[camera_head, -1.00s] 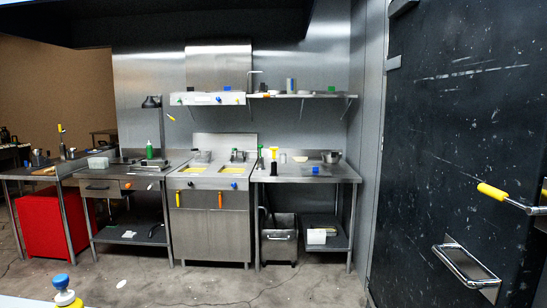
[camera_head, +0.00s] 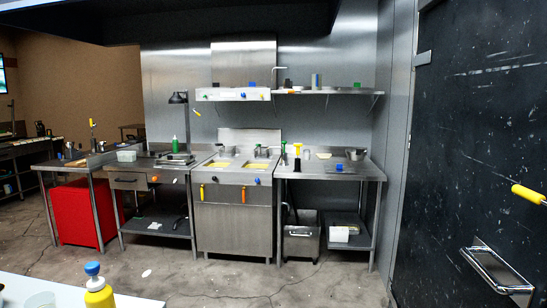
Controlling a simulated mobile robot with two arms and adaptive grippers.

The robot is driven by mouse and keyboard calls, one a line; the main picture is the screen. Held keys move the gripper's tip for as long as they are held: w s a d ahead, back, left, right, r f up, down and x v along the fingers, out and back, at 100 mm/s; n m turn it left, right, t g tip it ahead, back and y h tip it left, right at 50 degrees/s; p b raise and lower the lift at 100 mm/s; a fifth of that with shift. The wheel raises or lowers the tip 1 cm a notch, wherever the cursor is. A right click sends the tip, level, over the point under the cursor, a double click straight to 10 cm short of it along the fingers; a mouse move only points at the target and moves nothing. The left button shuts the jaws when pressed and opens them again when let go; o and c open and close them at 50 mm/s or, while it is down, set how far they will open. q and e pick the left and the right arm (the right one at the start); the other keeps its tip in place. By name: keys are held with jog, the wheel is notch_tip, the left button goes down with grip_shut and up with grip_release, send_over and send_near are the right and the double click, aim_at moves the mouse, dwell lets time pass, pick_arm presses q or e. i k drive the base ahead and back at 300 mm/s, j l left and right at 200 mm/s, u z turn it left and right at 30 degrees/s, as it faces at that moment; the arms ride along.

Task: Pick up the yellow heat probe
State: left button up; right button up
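I cannot tell for sure which thing is the yellow heat probe. Several small yellow things show. A thin yellow piece (camera_head: 197,113) sits against the back wall below the shelf. A yellow-topped upright tool with a dark lower part (camera_head: 298,149) stands on the right steel counter. A yellow handle (camera_head: 202,192) hangs on the front of the middle cooking unit, left of an orange one (camera_head: 243,194). A thin upright yellow piece (camera_head: 92,123) stands on the far left counter. Neither of my grippers is in view.
The middle cooking unit (camera_head: 235,225) stands between steel counters. A red box (camera_head: 82,212) is under the left one. A yellow bottle with a blue top (camera_head: 97,289) stands on a pale surface at lower left. A dark door (camera_head: 470,150) fills the right.

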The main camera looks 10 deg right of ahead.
aim_at(297, 145)
jog(key=i+l+z, duration=0.1)
jog(key=i+l, duration=0.2)
jog(key=i, duration=0.25)
jog(key=i+l+z, duration=0.1)
jog(key=i, duration=0.4)
jog(key=i+l+z, duration=0.1)
jog(key=i+l, duration=0.2)
jog(key=i, duration=0.25)
jog(key=i+j+u, duration=0.2)
jog(key=i, duration=0.6)
jog(key=i+l+u, duration=0.25)
jog(key=i, duration=0.55)
jog(key=i+l+u, duration=0.2)
jog(key=i, duration=0.65)
jog(key=j, duration=0.1)
